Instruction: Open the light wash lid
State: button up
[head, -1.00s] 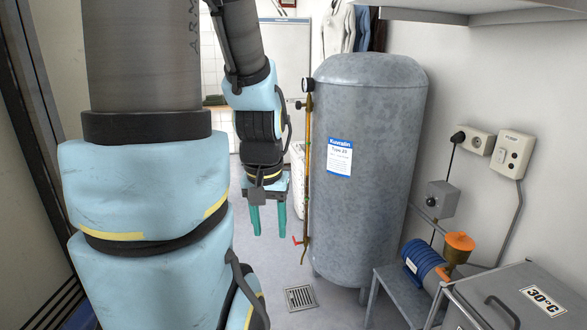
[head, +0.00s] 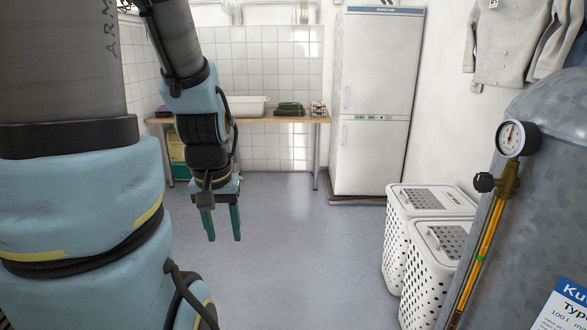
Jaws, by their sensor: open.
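Two white plastic laundry hampers with perforated sides stand side by side on the right. The far hamper (head: 396,238) has its grey-white lid (head: 440,198) shut. The near hamper (head: 421,283) also has its lid (head: 450,240) shut, with a handle on top. Both lids bear small dark lettering, too small to tell which is for light wash. My gripper (head: 222,228) points down with its two green fingers apart. It is empty, in the air left of the hampers and well clear of them.
A grey tank (head: 550,190) with a gauge (head: 517,137) and a brass pipe (head: 480,255) stands close on the right, beside the near hamper. A white fridge (head: 372,110) and a wooden bench (head: 300,120) stand at the back. The middle floor (head: 300,250) is clear.

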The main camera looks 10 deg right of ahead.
aim_at(434, 199)
jog(key=i+l+z, duration=0.1)
jog(key=i+z, duration=0.25)
jog(key=i, duration=0.3)
jog(key=i+z, duration=0.35)
jog(key=i, duration=0.3)
jog(key=i+j+z, duration=0.3)
jog(key=i, duration=0.35)
jog(key=i+z, duration=0.2)
jog(key=i, duration=1.4)
